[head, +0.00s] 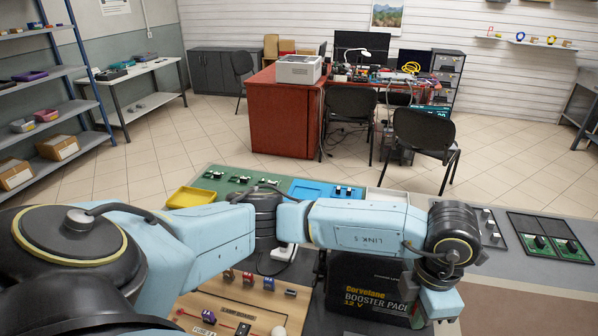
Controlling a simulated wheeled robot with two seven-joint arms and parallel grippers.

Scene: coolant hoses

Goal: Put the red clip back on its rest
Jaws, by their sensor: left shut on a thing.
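The black booster pack (368,288), lettered "Corvelane Booster Pack 12 V", stands at the front of the bench, partly behind my left arm. My left arm crosses the picture from the left and bends down at the wrist over the pack's right side. My left gripper (424,314) is at the pack's right edge, low in the picture. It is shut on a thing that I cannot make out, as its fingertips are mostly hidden. I cannot make out the red clip or its rest. My right gripper is not in view.
A wooden lamp board (215,312) with small coloured parts lies left of the pack. A white device (284,252) with a dark cable sits behind it. Green boards (551,240) lie at right.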

